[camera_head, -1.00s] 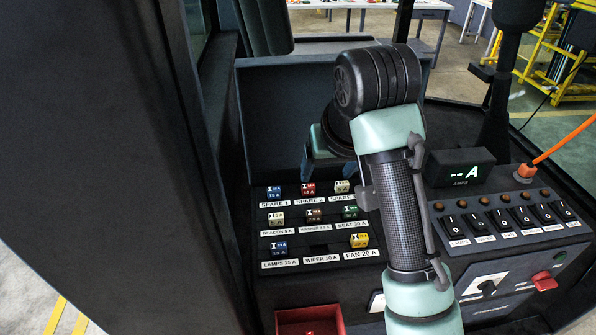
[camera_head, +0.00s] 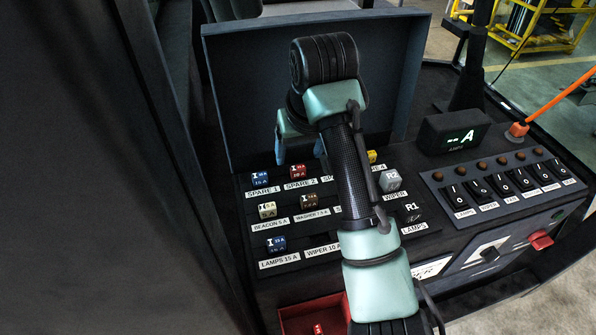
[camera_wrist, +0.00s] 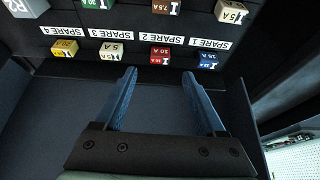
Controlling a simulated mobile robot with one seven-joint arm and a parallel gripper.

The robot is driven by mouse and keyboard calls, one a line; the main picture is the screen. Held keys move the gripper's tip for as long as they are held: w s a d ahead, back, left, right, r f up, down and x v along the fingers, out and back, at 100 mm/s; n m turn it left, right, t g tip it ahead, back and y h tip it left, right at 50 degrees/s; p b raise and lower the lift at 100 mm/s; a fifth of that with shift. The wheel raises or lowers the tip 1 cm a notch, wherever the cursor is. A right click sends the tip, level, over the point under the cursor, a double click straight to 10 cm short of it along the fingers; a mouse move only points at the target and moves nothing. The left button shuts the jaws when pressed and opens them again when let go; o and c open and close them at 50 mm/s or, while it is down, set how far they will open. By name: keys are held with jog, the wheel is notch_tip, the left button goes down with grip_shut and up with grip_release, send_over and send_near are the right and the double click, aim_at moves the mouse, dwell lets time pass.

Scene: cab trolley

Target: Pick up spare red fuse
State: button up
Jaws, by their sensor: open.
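The spare red fuse (camera_head: 297,171) stands in its slot above the SPARE 2 label, between the blue SPARE 1 fuse (camera_head: 259,179) and a fuse hidden by my arm. In the wrist view the red fuse (camera_wrist: 160,55) is upside down, with the blue fuse (camera_wrist: 209,57) to its right and a cream fuse (camera_wrist: 111,51) to its left. My gripper (camera_wrist: 159,75) is open and empty. Its blue fingertips lie on either side of the red fuse's line in the picture, apart from it. In the head view my gripper (camera_head: 299,157) hangs just behind the spare row.
More fuses fill the rows in front, including beacon (camera_head: 267,210), washer (camera_head: 309,201) and lamps (camera_head: 276,243). Relays R2 (camera_head: 390,180) and R1 (camera_head: 411,213) stand to the right. A raised dark panel (camera_head: 238,90) stands behind. A red tray (camera_head: 297,318) holds something red.

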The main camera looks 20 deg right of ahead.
aim_at(297, 167)
jog(key=x, duration=0.2)
jog(key=p+x, duration=0.1)
jog(key=x, duration=0.2)
jog(key=shift+s+f+p, duration=0.15)
jog(key=shift+s+p, duration=0.1)
jog(key=shift+p, duration=0.05)
grip_shut()
